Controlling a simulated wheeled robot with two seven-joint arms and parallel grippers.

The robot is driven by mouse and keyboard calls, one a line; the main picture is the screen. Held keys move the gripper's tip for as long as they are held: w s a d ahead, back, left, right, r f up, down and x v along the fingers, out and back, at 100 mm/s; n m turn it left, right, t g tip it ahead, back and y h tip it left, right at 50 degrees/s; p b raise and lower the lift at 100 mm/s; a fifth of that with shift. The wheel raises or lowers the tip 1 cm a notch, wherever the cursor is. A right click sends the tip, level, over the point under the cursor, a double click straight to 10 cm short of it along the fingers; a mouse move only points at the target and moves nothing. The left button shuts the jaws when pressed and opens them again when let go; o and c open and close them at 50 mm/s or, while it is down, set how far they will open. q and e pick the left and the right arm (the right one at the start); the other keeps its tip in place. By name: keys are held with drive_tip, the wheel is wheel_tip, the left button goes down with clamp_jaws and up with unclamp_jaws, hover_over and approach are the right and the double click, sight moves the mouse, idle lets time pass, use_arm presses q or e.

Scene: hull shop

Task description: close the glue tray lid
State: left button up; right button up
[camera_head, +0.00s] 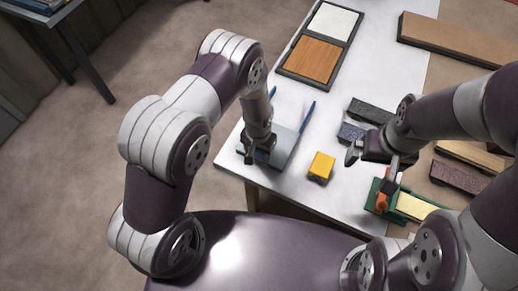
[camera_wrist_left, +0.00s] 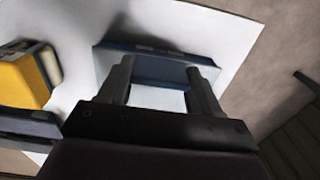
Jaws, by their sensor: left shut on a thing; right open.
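A pale grey-blue tray, which I take to be the glue tray (camera_head: 285,148), sits near the table's front left edge. How far the lid is open cannot be told. My right gripper (camera_head: 370,170) is open and empty above the table, right of the yellow block.
A yellow block (camera_head: 320,167) stands right of the tray. Dark blocks (camera_head: 371,109) and a green tray (camera_head: 376,195) are around my right gripper. A framed wood-and-white panel (camera_head: 311,60) lies at the back.

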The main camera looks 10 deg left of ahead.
use_arm(q)
drive_tip(key=o, duration=1.5)
drive_tip(key=shift+s+a, duration=0.1)
drive_tip(key=shift+s, duration=0.2)
drive_tip(key=shift+r, duration=0.15)
wheel_tip(320, 180, up, 12)
drive_tip(key=shift+r+b, duration=0.25)
drive_tip(key=shift+b, duration=0.55)
